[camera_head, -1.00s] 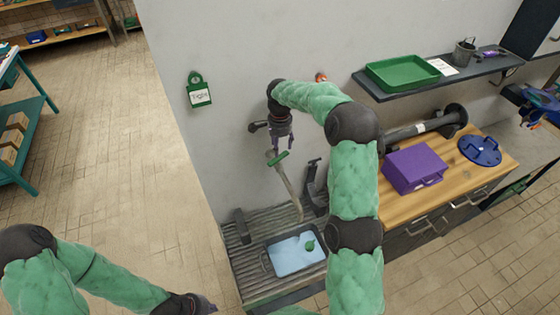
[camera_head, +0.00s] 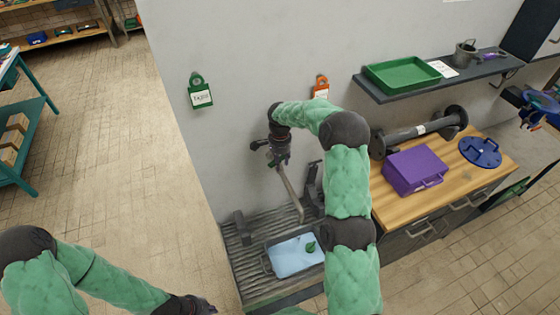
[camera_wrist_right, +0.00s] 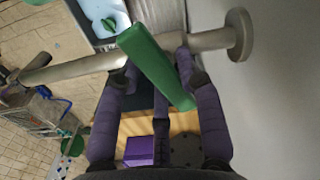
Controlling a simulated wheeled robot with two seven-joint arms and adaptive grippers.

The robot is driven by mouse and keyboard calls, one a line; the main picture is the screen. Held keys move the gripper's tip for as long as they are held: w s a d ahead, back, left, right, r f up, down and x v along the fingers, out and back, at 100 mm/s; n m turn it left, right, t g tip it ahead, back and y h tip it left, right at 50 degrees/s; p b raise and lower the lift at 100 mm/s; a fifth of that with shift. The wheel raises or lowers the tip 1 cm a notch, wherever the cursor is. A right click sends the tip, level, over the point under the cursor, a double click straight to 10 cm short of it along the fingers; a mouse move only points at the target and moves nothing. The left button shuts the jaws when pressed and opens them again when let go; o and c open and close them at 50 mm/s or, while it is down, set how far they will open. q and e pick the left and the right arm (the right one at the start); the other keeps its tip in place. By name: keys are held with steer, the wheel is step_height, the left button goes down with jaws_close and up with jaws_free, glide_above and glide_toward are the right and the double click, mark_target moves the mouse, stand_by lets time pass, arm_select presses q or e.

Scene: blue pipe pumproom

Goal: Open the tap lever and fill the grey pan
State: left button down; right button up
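The tap pipe (camera_head: 289,192) runs from the wall down toward the grey pan (camera_head: 265,263) on the ribbed drainer. The pan shows a light blue surface with a small green object in it. The pan's light blue inside also shows in the right wrist view (camera_wrist_right: 92,14). My right gripper (camera_head: 279,160) is at the tap's wall end. In the right wrist view, the green tap lever (camera_wrist_right: 153,62) lies slantwise between its spread fingers; I cannot tell whether they touch it. My left gripper (camera_head: 203,306) is low in the head view, its fingers unclear.
A purple box (camera_head: 414,172), a blue lid (camera_head: 480,152) and a dark flanged pipe (camera_head: 420,130) rest on the wooden counter (camera_head: 400,206). A shelf above holds a green tray (camera_head: 402,73). Green (camera_head: 199,94) and orange (camera_head: 321,88) tags hang on the wall. Open floor lies left.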

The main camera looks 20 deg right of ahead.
jaws_close()
steer(key=shift+n, duration=0.8)
steer(key=o, duration=0.8)
jaws_free()
steer(key=shift+c, duration=0.2)
steer(key=shift+r, duration=0.15)
step_height(320, 180, up, 12)
